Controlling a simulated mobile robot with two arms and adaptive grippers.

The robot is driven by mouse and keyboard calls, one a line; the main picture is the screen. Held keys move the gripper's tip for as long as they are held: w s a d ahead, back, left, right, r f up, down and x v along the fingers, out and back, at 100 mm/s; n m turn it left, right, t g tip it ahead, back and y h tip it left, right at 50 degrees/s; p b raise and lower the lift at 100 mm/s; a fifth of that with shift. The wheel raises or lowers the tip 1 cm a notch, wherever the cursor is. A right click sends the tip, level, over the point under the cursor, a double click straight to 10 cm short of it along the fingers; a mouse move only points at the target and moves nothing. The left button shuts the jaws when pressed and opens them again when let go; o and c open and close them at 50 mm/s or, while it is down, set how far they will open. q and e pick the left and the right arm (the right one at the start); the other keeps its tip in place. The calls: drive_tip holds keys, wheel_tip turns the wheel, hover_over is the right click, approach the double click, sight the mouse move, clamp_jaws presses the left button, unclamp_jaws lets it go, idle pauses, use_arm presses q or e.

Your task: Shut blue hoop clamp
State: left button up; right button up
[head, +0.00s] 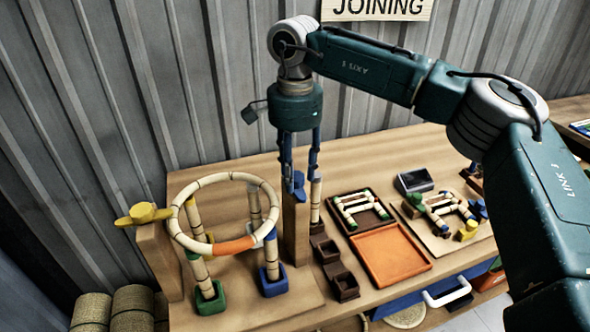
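The hoop (177,232) is a ring of pale rattan segments with one orange segment, held level above the table on short uprights. The blue hoop clamp (298,184) sits on top of a wooden post (296,235) to the right of the hoop. A yellow clamp (144,213) sits on another post at the hoop's left. My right gripper (300,177) points down directly over the blue clamp. Its two fingers are apart, with the clamp's top between or just behind their tips; contact cannot be told. My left gripper is not in view.
Green (211,299) and blue (273,282) sockets hold uprights under the hoop. Dark brown bins (343,284), an orange tray (390,254) and a tray of rattan pieces (358,211) lie to the right. A corrugated wall (120,90) stands behind the table.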

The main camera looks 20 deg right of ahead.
drive_tip(key=c, duration=0.7)
drive_tip(key=m, duration=0.3)
drive_tip(key=shift+b, duration=0.4)
drive_tip(key=m+b, duration=0.1)
drive_tip(key=m, duration=0.3)
drive_tip(key=shift+m, duration=0.3)
drive_tip(key=m+b, duration=0.1)
drive_tip(key=m, duration=0.9)
drive_tip(key=shift+r+b, duration=0.1)
drive_tip(key=shift+b, duration=0.2)
drive_tip(key=shift+w+m, duration=0.1)
drive_tip(key=shift+m, duration=0.2)
